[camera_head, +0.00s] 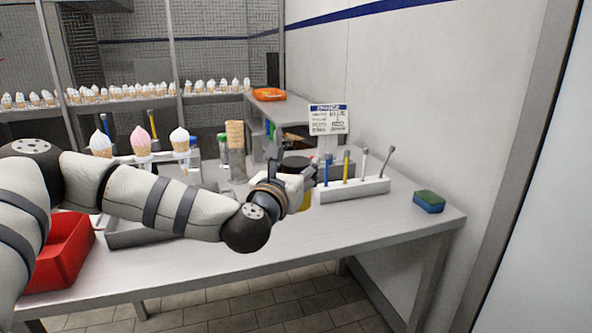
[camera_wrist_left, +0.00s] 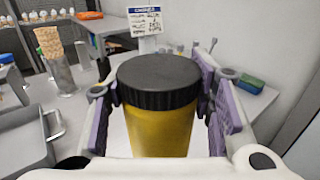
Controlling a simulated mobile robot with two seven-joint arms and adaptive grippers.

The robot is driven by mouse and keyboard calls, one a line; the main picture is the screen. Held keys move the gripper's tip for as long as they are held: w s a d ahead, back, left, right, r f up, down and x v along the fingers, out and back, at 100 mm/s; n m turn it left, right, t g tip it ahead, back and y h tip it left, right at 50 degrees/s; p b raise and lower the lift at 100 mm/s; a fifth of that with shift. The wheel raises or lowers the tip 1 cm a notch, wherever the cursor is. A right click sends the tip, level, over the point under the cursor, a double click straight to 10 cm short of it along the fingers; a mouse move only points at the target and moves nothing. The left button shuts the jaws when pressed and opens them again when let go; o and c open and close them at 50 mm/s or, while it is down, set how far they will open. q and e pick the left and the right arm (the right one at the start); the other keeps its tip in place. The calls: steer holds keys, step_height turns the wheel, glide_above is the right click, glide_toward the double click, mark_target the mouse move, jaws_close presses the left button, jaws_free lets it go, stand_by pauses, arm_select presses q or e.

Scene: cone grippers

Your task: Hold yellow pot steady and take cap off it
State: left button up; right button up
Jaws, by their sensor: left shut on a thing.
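The yellow pot (camera_wrist_left: 160,133) with its black ridged cap (camera_wrist_left: 158,75) stands upright between the purple-padded fingers of my left gripper (camera_wrist_left: 160,112) in the left wrist view. The gripper is shut on the pot's sides, just below and beside the cap. The cap sits on top of the pot. In the head view the yellow pot (camera_head: 305,201) is mostly hidden behind my left gripper (camera_head: 300,190), over the table's middle. My right gripper is in neither view.
The front right tabletop is clear.

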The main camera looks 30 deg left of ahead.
arm_select(q)
steer(key=o, duration=0.4)
jaws_close()
